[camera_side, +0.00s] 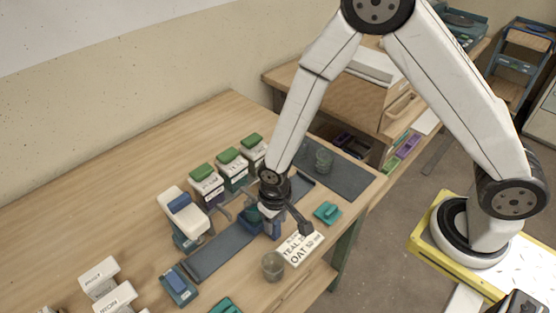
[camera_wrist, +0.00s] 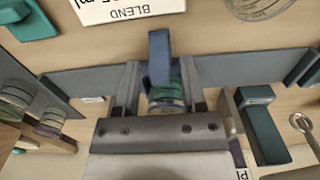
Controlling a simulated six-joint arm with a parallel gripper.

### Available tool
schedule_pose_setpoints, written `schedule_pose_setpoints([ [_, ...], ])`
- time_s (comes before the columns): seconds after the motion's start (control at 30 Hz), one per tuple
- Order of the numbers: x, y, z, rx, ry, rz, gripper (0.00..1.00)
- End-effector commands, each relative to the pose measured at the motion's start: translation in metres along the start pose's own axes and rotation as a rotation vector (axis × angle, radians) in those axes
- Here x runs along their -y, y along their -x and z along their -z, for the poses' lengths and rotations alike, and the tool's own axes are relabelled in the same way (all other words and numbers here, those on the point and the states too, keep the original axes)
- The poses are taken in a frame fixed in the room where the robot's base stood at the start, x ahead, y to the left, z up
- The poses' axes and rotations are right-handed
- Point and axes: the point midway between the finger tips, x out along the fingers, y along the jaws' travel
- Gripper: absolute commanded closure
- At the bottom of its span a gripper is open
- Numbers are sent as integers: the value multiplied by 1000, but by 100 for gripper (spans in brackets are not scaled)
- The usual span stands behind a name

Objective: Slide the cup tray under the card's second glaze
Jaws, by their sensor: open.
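My gripper (camera_side: 272,203) is low over the grey rail on the table. In the wrist view my gripper (camera_wrist: 160,88) is open, with one finger on each side of a blue upright block (camera_wrist: 159,58), apparently part of the cup tray. A cup with greenish contents (camera_wrist: 165,94) sits between the fingers, partly hidden by the gripper body. The card (camera_side: 300,247) lies at the table's front, with lines reading TEAL and OAT; the wrist view shows its BLEND line upside down (camera_wrist: 130,10). Buckets with green lids (camera_side: 203,180) stand in a row behind the rail.
The grey rail (camera_side: 222,251) runs across the table, with a blue block (camera_side: 178,286) near its left end. A white dispenser with a blue top (camera_side: 184,211) stands behind the rail. White containers (camera_side: 99,277) are at lower left.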

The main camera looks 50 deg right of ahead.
Motion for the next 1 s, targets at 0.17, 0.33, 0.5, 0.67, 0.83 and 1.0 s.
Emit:
schedule_pose_setpoints([
  [0.17,0,0,0,0,0,0,66],
  [0.33,0,0,0,0,0,0,100],
  [0.5,-1,0,0,0,0,0,100],
  [0.67,-6,1,1,-1,-2,0,100],
  [0.83,-14,1,1,-2,-2,1,100],
  [1.0,-23,1,1,-2,-1,1,100],
])
